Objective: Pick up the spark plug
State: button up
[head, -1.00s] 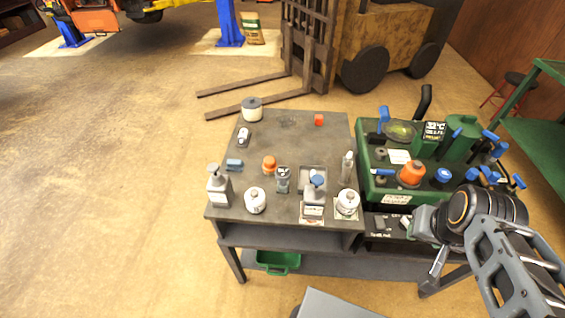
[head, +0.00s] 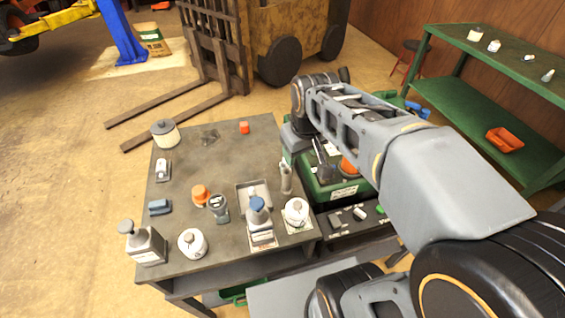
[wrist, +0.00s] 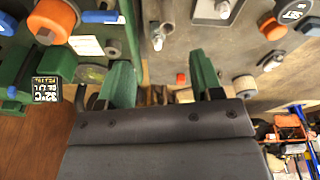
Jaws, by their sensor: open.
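A slim pale upright piece, which looks like the spark plug (head: 286,178), stands near the right edge of the grey table (head: 222,150). In the wrist view a pale metal piece on a round base, likely this spark plug (wrist: 157,36), lies ahead between my fingers and apart from them. My gripper (wrist: 160,68) is open and empty, with a green finger on each side. In the head view my arm reaches over the green machine, and my gripper is partly hidden there.
A tray (head: 243,190) with a blue-topped bottle (head: 258,212) and a white jar (head: 295,212) stand close by.

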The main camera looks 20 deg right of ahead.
jog(key=w+f+n+g+b, duration=0.1)
jog(key=w+f+n+b, duration=0.15)
jog(key=w, duration=0.45)
jog(key=w+f+n+g+b, duration=0.1)
jog(key=w+f+n+b, duration=0.15)
jog(key=w, duration=0.35)
jog(key=b, duration=0.3)
send_over(285, 163)
jog(key=f, duration=0.6)
jog(key=shift+w+d+f, duration=0.25)
jog(key=shift+w+f, duration=0.05)
jog(key=shift+w, duration=0.05)
jog(key=shift+f+b, duration=0.3)
jog(key=shift+f, duration=2.8)
jog(key=shift+c, duration=0.4)
jog(key=c, duration=0.9)
